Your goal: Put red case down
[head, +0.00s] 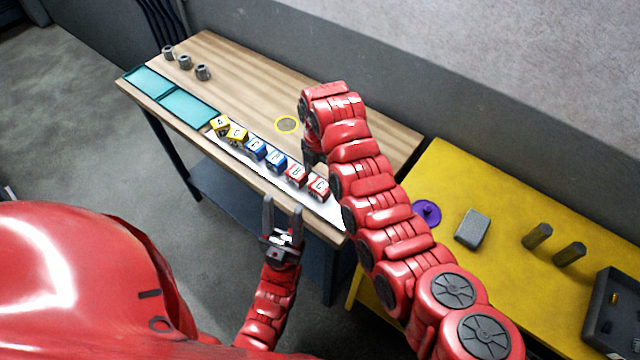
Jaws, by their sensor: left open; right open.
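Two red cases with white lettered tops, one (297,176) and another (319,188), stand at the right end of a row on a white strip (328,211) along the wooden table's front edge. Blue and yellow cases continue the row to the left. My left gripper (283,212) is open and empty, in front of the table edge below the red cases. My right arm reaches in over the table from the lower right. My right gripper (310,158) points down just behind the red cases; it is open, mostly hidden by its own wrist. I see no case in it.
A yellow table (455,180) at right holds a purple part (427,212), a grey block (472,229), dark cylinders and a dark tray (603,310).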

